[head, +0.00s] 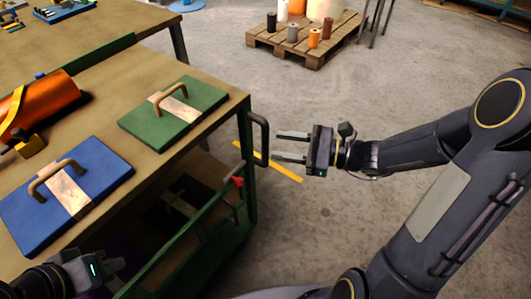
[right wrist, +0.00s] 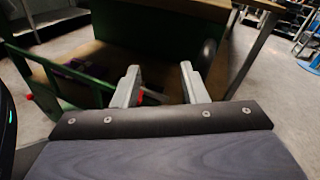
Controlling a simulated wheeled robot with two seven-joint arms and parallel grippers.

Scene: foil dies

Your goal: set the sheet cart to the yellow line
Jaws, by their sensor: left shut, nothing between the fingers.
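The sheet cart (head: 243,150), as I take it, has a green frame, a wooden top and a lower shelf. A black upright handle (head: 264,132) sticks out from its right end. The yellow line (head: 288,171) lies on the floor just right of the cart, partly hidden by my right gripper. My right gripper (head: 276,146) is open and empty, its fingertips just right of the handle. The right wrist view shows its two fingers apart (right wrist: 158,82), with a dark curved part, likely the handle (right wrist: 207,55), beyond them. My left gripper (head: 118,277) is shut and empty by the cart's near side, at the lower left.
A blue plate (head: 35,220) and a green plate (head: 207,97), each with a handle, lie on the wooden top beside an orange roll (head: 42,103). A pallet (head: 300,50) with several spools stands behind. The concrete floor (head: 340,225) right of the cart is clear.

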